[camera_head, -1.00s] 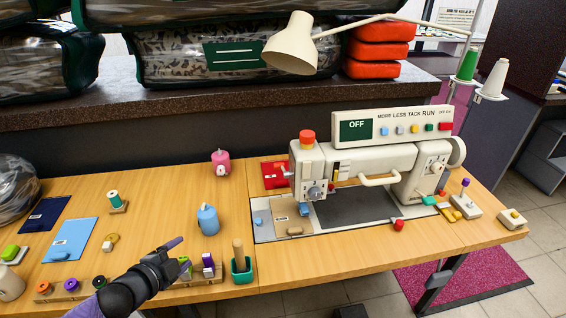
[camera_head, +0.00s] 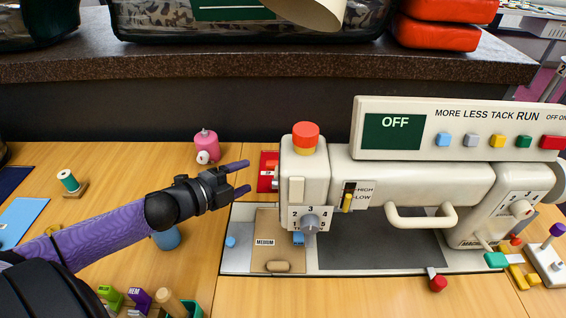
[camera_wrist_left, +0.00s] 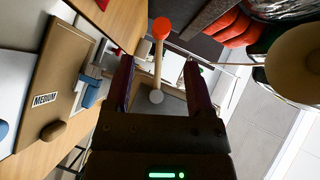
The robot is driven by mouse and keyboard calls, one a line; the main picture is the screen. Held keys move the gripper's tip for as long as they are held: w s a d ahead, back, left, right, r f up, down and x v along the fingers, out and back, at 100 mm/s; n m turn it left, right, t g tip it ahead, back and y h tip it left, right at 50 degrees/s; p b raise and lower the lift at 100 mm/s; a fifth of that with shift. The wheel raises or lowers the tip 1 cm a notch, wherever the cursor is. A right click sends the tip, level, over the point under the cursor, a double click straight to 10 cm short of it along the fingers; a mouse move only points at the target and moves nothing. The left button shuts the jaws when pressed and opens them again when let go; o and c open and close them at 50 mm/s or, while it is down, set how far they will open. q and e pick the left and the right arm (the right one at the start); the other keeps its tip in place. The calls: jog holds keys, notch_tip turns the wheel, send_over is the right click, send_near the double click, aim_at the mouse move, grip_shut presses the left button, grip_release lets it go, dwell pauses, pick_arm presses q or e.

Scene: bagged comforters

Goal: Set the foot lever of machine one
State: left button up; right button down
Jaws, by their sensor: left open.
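The sewing machine (camera_head: 400,180) is cream and stands on the table; its screen (camera_head: 394,132) reads OFF. A small lever with a yellow grip (camera_head: 347,201) sits in a slot marked HIGH and LOW on its front, with the grip by LOW. A numbered dial (camera_head: 310,222) is on the machine head. I cannot tell for sure which part is the foot lever. My left gripper (camera_head: 240,177) is open and empty, left of the machine head. In the left wrist view, a red knob (camera_wrist_left: 161,28) on a pale stalk appears between the fingers (camera_wrist_left: 158,88), apart from them. My right gripper is not in view.
A red mushroom button (camera_head: 305,137) tops the machine head. A brown plate marked MEDIUM (camera_head: 268,255) lies below it. A blue bottle (camera_head: 166,238) is behind my forearm. A red-knobbed lever (camera_head: 438,283) is at the front.

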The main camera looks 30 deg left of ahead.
aim_at(267, 168)
pick_arm(q)
jog(key=b+x, duration=0.4)
jog(key=x, duration=0.4)
jog(key=shift+w+d, duration=0.15)
jog(key=shift+w, duration=0.25)
jog(key=c, duration=0.3)
grip_shut()
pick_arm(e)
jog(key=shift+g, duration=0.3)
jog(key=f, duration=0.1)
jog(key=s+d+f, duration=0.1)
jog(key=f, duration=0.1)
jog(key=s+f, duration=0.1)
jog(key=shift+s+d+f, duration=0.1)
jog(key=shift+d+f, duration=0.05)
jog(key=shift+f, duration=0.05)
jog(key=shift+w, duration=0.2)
